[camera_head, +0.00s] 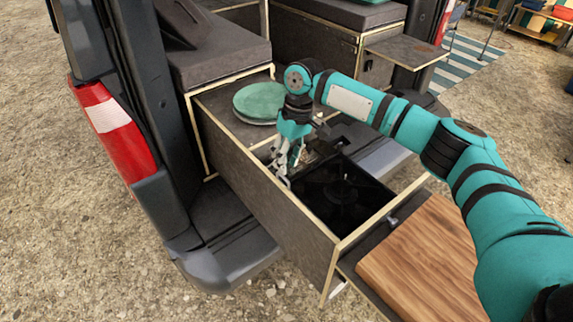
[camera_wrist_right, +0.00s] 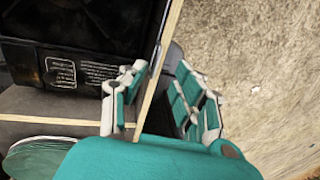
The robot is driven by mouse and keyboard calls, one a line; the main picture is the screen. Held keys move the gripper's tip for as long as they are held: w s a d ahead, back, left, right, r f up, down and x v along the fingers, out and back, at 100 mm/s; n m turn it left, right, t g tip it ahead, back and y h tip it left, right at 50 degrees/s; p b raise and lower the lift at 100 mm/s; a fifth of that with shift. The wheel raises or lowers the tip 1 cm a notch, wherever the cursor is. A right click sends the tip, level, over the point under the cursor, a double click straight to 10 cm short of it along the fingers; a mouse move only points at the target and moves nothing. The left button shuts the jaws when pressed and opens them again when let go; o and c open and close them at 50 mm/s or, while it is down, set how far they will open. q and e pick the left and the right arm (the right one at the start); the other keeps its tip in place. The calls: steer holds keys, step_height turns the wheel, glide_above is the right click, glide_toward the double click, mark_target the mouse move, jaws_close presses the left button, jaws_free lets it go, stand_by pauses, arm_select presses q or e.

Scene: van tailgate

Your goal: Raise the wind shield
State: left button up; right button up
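My right gripper (camera_head: 284,168) points down at the left side wall of the pulled-out drawer (camera_head: 262,187). In the right wrist view its two fingers (camera_wrist_right: 160,92) stand apart, one on each side of the wall's pale top edge (camera_wrist_right: 152,95). A gap shows between fingers and edge. The black stove (camera_head: 342,192) sits inside the drawer, just right of the gripper; its printed label shows in the right wrist view (camera_wrist_right: 85,73). I cannot make out a raised wind shield; the gripper hides part of that wall. My left gripper is out of view.
A green round plate stack (camera_head: 259,100) stands on the drawer's rear surface. A wooden board (camera_head: 425,262) lies at the front right. The van's bumper (camera_head: 222,240) and red tail light (camera_head: 112,125) are at left. Gravel ground is open around.

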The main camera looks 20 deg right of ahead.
step_height(320, 180, up, 10)
steer(key=d, duration=0.2)
steer(key=shift+w+f, duration=0.15)
steer(key=shift+w, duration=0.2)
steer(key=shift+a+f, duration=0.1)
steer(key=shift+f, duration=0.05)
